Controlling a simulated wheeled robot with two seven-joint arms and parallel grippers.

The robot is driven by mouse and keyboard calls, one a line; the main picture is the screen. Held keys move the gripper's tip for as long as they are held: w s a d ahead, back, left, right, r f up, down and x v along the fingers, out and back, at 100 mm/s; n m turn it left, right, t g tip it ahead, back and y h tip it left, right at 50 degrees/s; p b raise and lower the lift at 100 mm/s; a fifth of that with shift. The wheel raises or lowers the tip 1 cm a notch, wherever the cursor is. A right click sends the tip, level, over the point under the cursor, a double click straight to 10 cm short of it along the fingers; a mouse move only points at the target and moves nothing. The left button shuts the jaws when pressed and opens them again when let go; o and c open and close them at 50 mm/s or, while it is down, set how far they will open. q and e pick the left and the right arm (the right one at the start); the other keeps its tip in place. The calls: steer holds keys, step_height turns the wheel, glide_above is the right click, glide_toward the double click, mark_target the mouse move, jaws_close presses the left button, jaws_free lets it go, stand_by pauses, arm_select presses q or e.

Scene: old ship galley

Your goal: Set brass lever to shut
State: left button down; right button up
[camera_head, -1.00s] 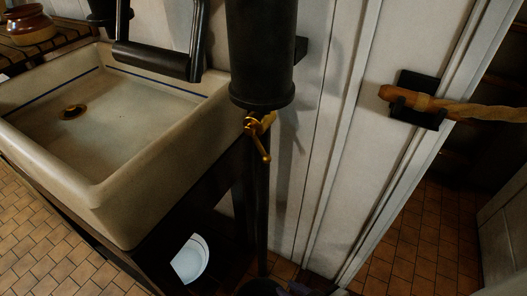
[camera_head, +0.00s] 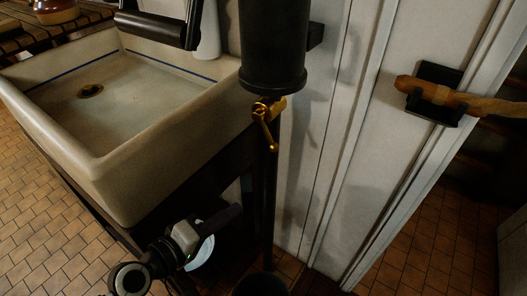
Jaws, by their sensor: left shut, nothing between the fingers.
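The brass lever (camera_head: 267,131) is on a small brass tap under the black cylinder (camera_head: 273,50), right of the sink. Its handle points down, tilted slightly to the right at its lower end. My left gripper (camera_head: 236,211) comes in from the bottom left, below the sink's front right corner. It is shut and empty, and lies below and left of the lever, apart from it. My right gripper is not in view.
The stone sink (camera_head: 118,176) stands at left. Open room lies around the lever's front.

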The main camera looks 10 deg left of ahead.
mark_target(266, 132)
arm_select(q)
steer(key=w+r+n+t+h, duration=0.2)
steer(key=w+r+n+t, duration=0.15)
steer(key=r, duration=0.65)
steer(key=p+x, duration=0.1)
steer(key=x, duration=0.8)
steer(key=shift+w+n+g, duration=0.25)
steer(key=shift+n+g, duration=0.2)
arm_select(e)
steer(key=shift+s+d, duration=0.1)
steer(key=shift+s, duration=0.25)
